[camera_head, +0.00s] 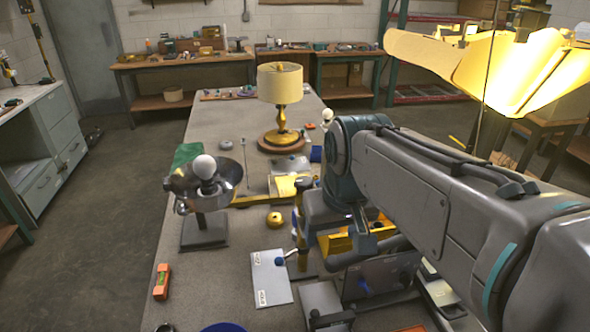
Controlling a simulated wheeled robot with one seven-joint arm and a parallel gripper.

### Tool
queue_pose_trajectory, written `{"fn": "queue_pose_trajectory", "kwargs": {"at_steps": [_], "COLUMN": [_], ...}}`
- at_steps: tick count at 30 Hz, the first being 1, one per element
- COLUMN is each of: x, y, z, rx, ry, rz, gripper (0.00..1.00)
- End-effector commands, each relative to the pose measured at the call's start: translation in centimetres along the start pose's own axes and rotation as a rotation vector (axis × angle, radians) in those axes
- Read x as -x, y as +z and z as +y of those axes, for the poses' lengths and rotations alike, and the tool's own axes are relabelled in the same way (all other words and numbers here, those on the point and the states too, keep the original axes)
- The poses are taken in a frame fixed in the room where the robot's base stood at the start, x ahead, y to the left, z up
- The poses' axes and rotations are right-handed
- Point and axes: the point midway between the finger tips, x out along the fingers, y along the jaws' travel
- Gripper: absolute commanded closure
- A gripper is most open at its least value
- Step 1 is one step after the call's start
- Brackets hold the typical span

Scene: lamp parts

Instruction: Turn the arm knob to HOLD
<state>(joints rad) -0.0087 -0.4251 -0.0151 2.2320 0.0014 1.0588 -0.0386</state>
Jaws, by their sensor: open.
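A pale plate (270,280) with small printed labels lies on the long table, left of my arm. A blue knob (279,261) shows at its right edge, beside a yellow and black post (298,228). A second blue knob (363,286) shows by a grey plate (385,276) under my arm. The lettering is too small to read, so I cannot tell which knob is the arm knob or how it is set. My arm reaches in from the right and bends down over the table. My gripper's fingers are hidden behind it.
A metal lamp head with a white bulb (204,167) stands at the left. A brass lamp (281,105) stands farther back. An orange level (162,282) lies at the left edge. A lit yellow shade (520,75) is at upper right. Bare table (215,280) lies front left.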

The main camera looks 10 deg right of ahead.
Motion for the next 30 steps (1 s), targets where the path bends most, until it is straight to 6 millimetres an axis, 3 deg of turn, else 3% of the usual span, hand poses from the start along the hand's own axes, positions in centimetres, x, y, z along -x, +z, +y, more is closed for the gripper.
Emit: {"fn": "queue_pose_trajectory", "kwargs": {"at_steps": [1, 6, 18, 24, 30], "x": [0.5, 2.5, 4.8, 5.0, 4.9], "y": [-1.8, -6.8, -17.3, -21.1, -23.0], "z": [0.1, 0.3, 0.7, 0.7, 0.6], "rx": [0.007, 0.035, 0.101, 0.134, 0.156], "ry": [-0.003, -0.011, -0.023, -0.025, -0.025], "rz": [-0.014, -0.065, -0.183, -0.236, -0.268], "gripper": [0.39, 0.39, 0.39, 0.39, 0.39]}}
